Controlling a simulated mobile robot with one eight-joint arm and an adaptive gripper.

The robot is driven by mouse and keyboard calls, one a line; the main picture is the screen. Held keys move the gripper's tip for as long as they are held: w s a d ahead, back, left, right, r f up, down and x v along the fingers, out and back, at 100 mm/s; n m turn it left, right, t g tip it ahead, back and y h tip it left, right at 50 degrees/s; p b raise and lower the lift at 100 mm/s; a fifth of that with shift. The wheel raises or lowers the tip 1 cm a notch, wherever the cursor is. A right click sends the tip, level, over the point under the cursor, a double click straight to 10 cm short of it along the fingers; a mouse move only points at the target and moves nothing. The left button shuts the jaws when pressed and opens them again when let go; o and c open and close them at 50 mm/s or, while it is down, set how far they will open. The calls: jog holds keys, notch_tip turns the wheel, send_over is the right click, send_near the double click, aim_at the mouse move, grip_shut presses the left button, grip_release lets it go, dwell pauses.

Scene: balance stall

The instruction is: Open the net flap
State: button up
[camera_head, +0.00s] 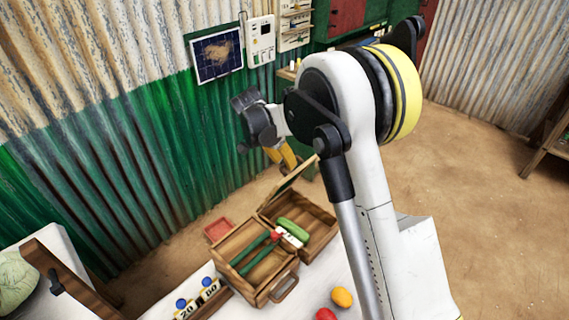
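I cannot make out a net flap for certain in the head view. My gripper (246,118) is at the end of my arm, above and behind the wooden box, in front of the green corrugated wall. It is dark and small here, and I cannot tell whether its fingers are open or shut. No object clearly shows in it. My white arm, with its yellow band, hides much of the middle and right of the view.
An open wooden box (283,284) holds green items. A yellow fruit (342,297) and a red fruit (325,314) lie on the white table. A wooden frame (62,272) and a pale green round vegetable (16,278) are at lower left. A panel (217,55) hangs on the wall.

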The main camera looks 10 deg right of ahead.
jog(key=shift+f, duration=0.2)
jog(key=shift+c, duration=0.5)
grip_shut()
jog(key=w+a, duration=0.3)
jog(key=w, duration=0.2)
jog(key=shift+w+a+r, duration=0.15)
jog(key=shift+a+r, duration=0.1)
jog(key=shift+r, duration=0.2)
jog(key=shift+o, duration=0.5)
grip_release()
jog(key=shift+w+f, duration=0.1)
